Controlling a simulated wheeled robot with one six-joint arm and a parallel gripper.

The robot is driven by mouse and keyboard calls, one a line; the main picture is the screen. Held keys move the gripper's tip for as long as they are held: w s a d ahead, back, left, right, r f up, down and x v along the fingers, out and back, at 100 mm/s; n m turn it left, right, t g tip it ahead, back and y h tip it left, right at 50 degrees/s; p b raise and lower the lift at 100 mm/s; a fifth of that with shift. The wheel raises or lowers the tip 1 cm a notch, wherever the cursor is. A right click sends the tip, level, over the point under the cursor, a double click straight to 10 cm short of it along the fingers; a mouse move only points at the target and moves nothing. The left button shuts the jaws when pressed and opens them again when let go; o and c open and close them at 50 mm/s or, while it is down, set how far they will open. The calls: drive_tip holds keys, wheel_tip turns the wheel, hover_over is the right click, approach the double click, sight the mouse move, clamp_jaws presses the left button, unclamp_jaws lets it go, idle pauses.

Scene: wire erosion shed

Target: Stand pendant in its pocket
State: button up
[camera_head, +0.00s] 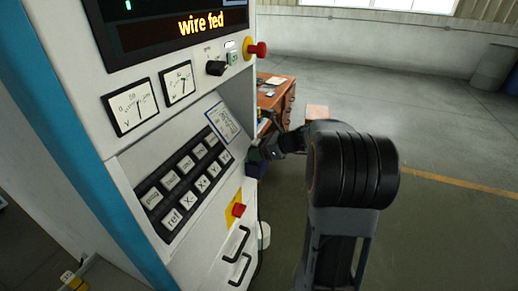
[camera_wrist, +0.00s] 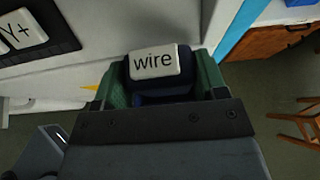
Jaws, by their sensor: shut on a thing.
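The pendant (camera_wrist: 183,82) is a dark blue body with a white key marked "wire", seen between the green-padded fingers of my gripper (camera_wrist: 160,88) in the wrist view. My gripper is shut on it. In the head view my gripper (camera_head: 256,153) is at the right edge of the machine's front, beside the key panel, partly hidden by my arm. A small dark blue shape (camera_head: 257,169) shows just below it; I cannot tell whether it is the pendant or its pocket. I cannot make out the pocket clearly in either view.
The machine (camera_head: 140,70) fills the left, with dials, a keypad (camera_head: 185,185), an emergency button (camera_head: 257,49), a red button (camera_head: 239,210) and drawer handles (camera_head: 238,255). A dark cord hangs at its right edge. A wooden desk (camera_head: 283,95) stands behind.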

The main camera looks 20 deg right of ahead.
drive_tip(key=o, duration=1.2)
drive_tip(key=shift+f, duration=0.1)
drive_tip(key=shift+c, duration=0.2)
drive_tip(key=shift+d+r, duration=0.1)
drive_tip(key=shift+r, duration=0.2)
drive_tip(key=v, duration=1)
drive_tip(key=s+a+f+n+g+h, duration=0.2)
drive_tip(key=s+a+f+n+h, duration=0.2)
drive_tip(key=n, duration=0.9)
drive_tip(key=s+a+f+n+g+h, duration=0.3)
drive_tip(key=s+a+f+n+h, duration=0.1)
drive_tip(key=s+a+n, duration=0.7)
drive_tip(key=a+n, duration=0.1)
drive_tip(key=n, duration=0.2)
drive_tip(key=shift+s+a+n, duration=0.25)
drive_tip(key=shift+a+n, duration=0.05)
drive_tip(key=shift+a, duration=0.1)
